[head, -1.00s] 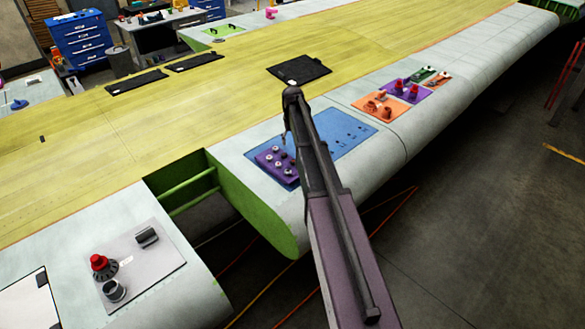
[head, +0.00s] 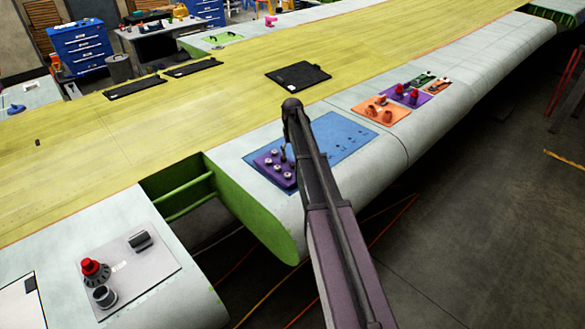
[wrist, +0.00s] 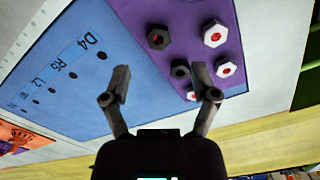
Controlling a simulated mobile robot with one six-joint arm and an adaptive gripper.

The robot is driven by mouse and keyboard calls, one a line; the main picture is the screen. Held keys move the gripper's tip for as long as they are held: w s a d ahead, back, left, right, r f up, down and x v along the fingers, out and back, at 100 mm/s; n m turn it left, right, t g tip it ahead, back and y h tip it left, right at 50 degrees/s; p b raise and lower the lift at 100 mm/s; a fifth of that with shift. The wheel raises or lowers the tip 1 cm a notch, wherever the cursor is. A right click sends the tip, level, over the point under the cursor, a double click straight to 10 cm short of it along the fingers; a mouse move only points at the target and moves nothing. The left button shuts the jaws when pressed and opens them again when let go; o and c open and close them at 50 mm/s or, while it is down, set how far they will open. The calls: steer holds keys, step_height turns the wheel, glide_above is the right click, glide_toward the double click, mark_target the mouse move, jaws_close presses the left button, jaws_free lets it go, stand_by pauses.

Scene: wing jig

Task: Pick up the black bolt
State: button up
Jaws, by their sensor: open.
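A purple plate (head: 277,182) on the blue mat holds several bolts; it also shows in the wrist view (wrist: 197,55). In the wrist view one black bolt (wrist: 158,38) is at the upper left of the plate, and a second dark bolt (wrist: 180,70) is below it. Several white bolts with red centres (wrist: 215,33) are beside them. My gripper (wrist: 162,82) is open and empty above the left edge of the plate. Its right finger is close to the second dark bolt in the picture; I see no contact. In the head view the gripper (head: 285,152) is small.
The blue mat (head: 345,140) carries dark holes and labels on its free part. Orange and purple trays (head: 380,112) with parts stand further right. A dark gap with green ribs (head: 178,190) opens to the left. A grey board (head: 130,262) with parts lies nearer.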

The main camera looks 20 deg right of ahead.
mark_target(293, 164)
steer(key=shift+f, duration=0.2)
steer(key=f+b, duration=0.3)
steer(key=shift+s, duration=0.3)
steer(key=shift+f+b, duration=0.95)
steer(key=shift+b, duration=0.2)
steer(key=shift+d, duration=0.1)
jaws_close()
